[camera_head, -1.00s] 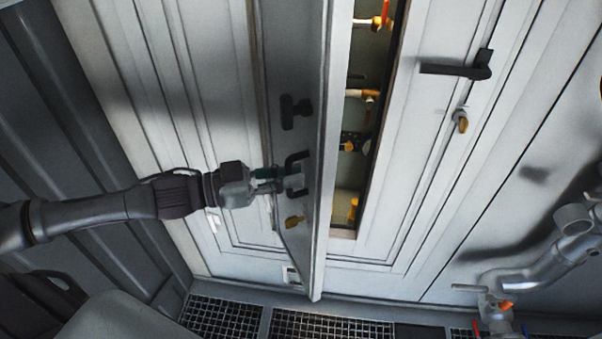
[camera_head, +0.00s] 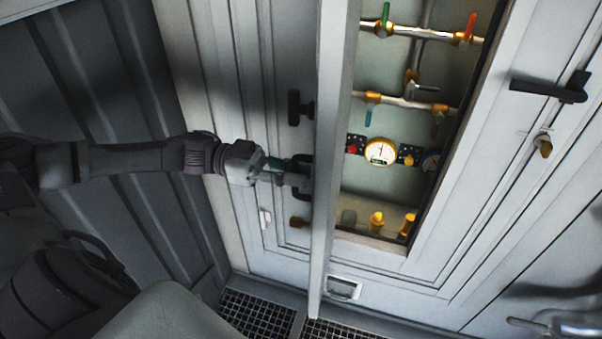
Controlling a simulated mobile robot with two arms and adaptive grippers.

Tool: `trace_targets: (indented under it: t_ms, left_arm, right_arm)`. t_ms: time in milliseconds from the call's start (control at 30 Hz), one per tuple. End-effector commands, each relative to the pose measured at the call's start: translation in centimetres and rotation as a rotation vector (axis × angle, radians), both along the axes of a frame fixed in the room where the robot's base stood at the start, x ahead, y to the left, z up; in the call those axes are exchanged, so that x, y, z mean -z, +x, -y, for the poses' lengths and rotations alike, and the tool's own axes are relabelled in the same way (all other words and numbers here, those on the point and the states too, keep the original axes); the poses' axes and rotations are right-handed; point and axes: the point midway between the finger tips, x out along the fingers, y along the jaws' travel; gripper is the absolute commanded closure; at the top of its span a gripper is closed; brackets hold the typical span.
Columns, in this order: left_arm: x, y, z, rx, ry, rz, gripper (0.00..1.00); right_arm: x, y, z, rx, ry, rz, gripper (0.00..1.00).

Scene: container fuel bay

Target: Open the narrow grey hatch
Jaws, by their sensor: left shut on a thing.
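The narrow grey hatch (camera_head: 336,150) stands swung out from the wall, seen almost edge-on. The opening (camera_head: 397,205) to the right of the hatch shows pipes, valves and a round gauge (camera_head: 381,151). My right gripper is not in view.
A second grey panel (camera_head: 505,140) with a black lever handle (camera_head: 551,89) lies right of the opening. Floor gratings (camera_head: 256,312) run along the bottom. Pale pipework (camera_head: 570,325) stands at the lower right. A dark ribbed wall (camera_head: 95,85) is on the left.

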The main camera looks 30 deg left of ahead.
Motion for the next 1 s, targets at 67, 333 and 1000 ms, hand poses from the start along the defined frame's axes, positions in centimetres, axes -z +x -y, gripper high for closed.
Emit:
trace_targets:
  t_ms: [67,333,1000]
  left_arm:
    - [0.1,0.0,-0.1,-0.002,0.001,-0.001,1.00]
    - [0.0,0.0,-0.1,-0.002,0.000,0.000,0.84]
    - [0.0,-0.7,-2.7,-0.005,0.003,-0.003,0.61]
  right_arm:
    - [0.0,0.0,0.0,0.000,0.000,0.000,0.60]
    - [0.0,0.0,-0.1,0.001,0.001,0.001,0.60]
    - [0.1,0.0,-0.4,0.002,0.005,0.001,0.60]
